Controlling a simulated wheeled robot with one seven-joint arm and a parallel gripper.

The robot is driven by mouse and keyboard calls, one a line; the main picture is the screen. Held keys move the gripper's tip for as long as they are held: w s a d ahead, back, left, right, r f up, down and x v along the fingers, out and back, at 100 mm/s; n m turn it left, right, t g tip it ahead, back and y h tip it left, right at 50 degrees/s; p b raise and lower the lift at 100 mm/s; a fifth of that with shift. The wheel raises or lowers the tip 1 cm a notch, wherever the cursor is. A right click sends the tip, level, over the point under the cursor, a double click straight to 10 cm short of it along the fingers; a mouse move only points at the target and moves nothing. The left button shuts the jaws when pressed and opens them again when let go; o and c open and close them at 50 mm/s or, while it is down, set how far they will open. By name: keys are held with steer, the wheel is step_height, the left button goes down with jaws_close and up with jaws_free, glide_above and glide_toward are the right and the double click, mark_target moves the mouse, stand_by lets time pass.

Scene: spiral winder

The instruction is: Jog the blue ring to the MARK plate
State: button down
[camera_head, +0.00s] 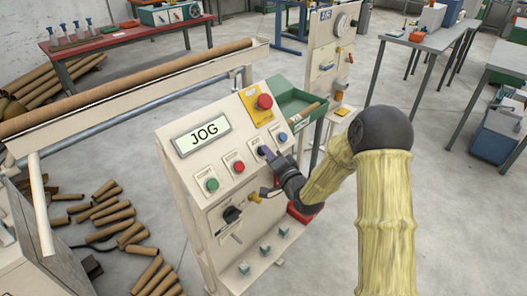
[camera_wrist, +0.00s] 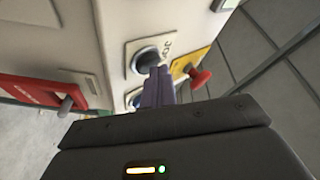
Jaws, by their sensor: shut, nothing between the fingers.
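The beige control panel (camera_head: 222,207) stands in the middle of the head view, with a display (camera_head: 202,136) reading JOG. My gripper (camera_head: 268,154) is shut and empty, its tips at a dark round button on the panel's button row. In the wrist view the shut fingers (camera_wrist: 158,76) reach the dark button (camera_wrist: 147,57) on its white labelled plate. Whether they touch or press it I cannot tell. A long brown tube (camera_head: 130,85) lies along the winder at left. I cannot make out the blue ring or the MARK plate.
A green button (camera_head: 212,185), a red button (camera_head: 238,167) and a blue button (camera_head: 283,137) flank my gripper. A red mushroom button (camera_head: 264,102) sits on a yellow plate above. A green tray (camera_head: 292,103) is attached at the panel's right. Loose brown tubes (camera_head: 108,215) lie on the floor.

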steer(key=shift+s, duration=0.1)
steer(key=shift+s+d+r, duration=0.35)
steer(key=shift+d+r, duration=0.15)
stand_by(0.4)
steer(key=s+d+r+p, duration=0.2)
steer(key=d+r, duration=0.1)
steer(key=shift+s+r, duration=0.1)
steer(key=shift+s, duration=0.05)
stand_by(0.4)
stand_by(0.7)
